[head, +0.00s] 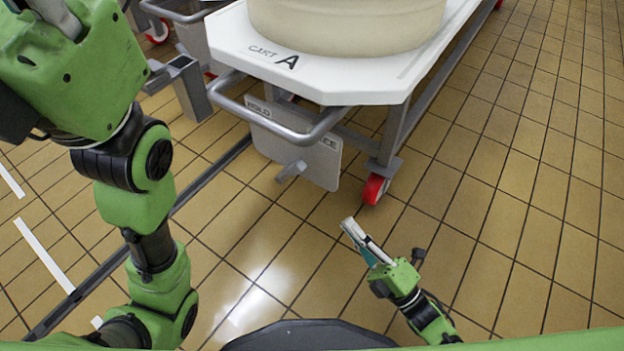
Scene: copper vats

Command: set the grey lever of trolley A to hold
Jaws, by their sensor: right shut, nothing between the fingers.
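Trolley A (345,82) stands at the top middle, with "CART A" on its white deck. A light grey plate (318,165) hangs below its push handle, marked HOLD at the left and a word ending in "EE" at the right, partly covered by the handle. The short grey lever (290,171) sticks out from the plate's lower part; I cannot tell its setting for sure. My right gripper (347,224) is shut and empty, to the right of and below the lever, apart from it.
The grey push handle (275,127) juts out above the plate. A cream vat (345,22) stands on the deck. A red caster (374,189) is at the trolley's near corner. Other grey trolley parts (190,85) stand at the left. Tiled floor on the right is clear.

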